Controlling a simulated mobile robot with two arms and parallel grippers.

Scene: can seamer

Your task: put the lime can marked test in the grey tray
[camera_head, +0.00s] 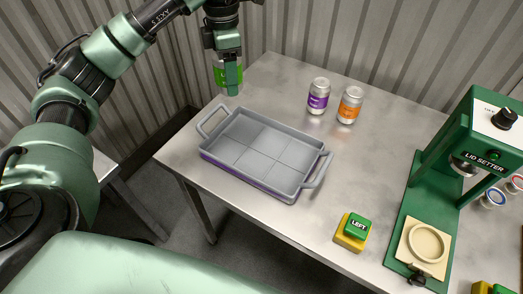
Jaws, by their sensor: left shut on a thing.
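My left gripper (230,84) is shut on a lime can (219,75), high up beyond the back left of the tray. The gripper's finger covers much of the can, and I cannot read any mark on it. The grey tray (208,147) lies on the metal table at the left, with a handle at each end and low ribs dividing its floor. The tray is empty. The held can is apart from the tray. My right gripper is not in view.
A purple can (318,95) and an orange can (349,105) stand behind the tray. A green lid setter (436,165) stands at the right. A green button marked LEFT (356,226) sits on a yellow base near the front.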

